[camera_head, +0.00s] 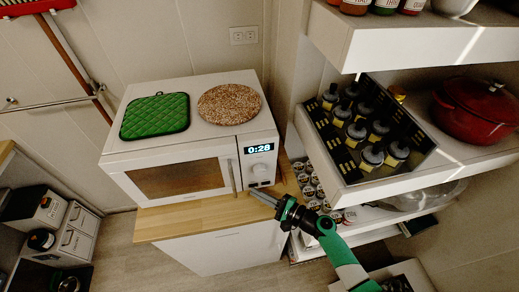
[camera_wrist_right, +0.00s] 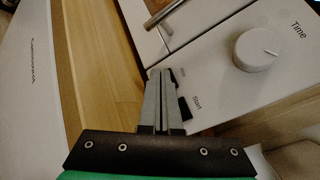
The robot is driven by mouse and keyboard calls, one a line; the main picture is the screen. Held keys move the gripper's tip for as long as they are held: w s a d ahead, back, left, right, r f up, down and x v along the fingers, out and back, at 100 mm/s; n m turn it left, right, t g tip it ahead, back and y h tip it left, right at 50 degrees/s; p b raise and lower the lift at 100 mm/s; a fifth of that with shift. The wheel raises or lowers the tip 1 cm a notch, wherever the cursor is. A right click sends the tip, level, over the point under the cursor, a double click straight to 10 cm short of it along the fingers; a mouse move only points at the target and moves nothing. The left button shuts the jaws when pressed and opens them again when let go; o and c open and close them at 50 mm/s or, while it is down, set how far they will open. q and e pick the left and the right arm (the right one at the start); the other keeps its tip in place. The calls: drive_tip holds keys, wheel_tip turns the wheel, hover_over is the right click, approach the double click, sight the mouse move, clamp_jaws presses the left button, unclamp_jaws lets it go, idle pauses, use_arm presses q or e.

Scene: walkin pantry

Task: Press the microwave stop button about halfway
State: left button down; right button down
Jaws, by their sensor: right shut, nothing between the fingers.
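The white microwave (camera_head: 213,143) stands on a wooden counter, with its display reading 0:28. Its round knob shows in the right wrist view (camera_wrist_right: 257,50). Below the knob are two dark buttons; the one beside the "Start" label (camera_wrist_right: 185,107) is bare of my fingers. The other, nearer the door handle, appears to be the stop button (camera_wrist_right: 173,75); my fingertips partly cover it. My right gripper (camera_head: 253,192) is shut and empty, its tips at the panel's lower edge. Contact and button depth cannot be told. My left gripper is not in view.
A green pad (camera_head: 155,115) and a round cork mat (camera_head: 229,104) lie on top of the microwave. The door handle (camera_head: 232,176) is left of the panel. Shelves at right hold a bottle crate (camera_head: 350,165) and a red pot (camera_head: 478,110).

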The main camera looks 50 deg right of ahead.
drive_tip(key=shift+w+d, duration=0.15)
idle(0.5)
drive_tip(key=shift+s+a, duration=0.4)
drive_tip(key=shift+s, duration=0.1)
drive_tip(key=shift+s+a, duration=0.15)
drive_tip(key=shift+s, duration=0.05)
drive_tip(key=shift+s+a+p, duration=0.2)
drive_tip(key=shift+s+a, duration=0.65)
drive_tip(key=shift+s, duration=0.25)
drive_tip(key=shift+s+a+p, duration=0.15)
drive_tip(key=shift+s+a, duration=0.7)
drive_tip(key=shift+s, duration=0.25)
